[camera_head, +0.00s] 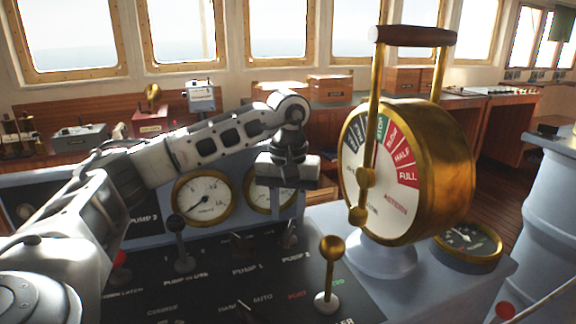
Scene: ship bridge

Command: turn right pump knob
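The right pump knob (290,236), above the label PUMP 2, is a small dark lever-shaped knob on the black panel (205,285). A similar knob (241,243) sits to its left above the label PUMP 1. My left arm reaches in from the left. Its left gripper (288,190) points down above the right pump knob, with the grey gripper body in front of the right-hand gauge. The fingers are not clearly visible, so I cannot tell their opening or whether they touch the knob. My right gripper is not in view.
A large brass telegraph (440,180) with a tall handle stands close to the right of the gripper. A brass-knobbed lever (331,250) and a black-knobbed lever (178,225) rise from the panel. Two round gauges, including the left one (203,198), stand behind.

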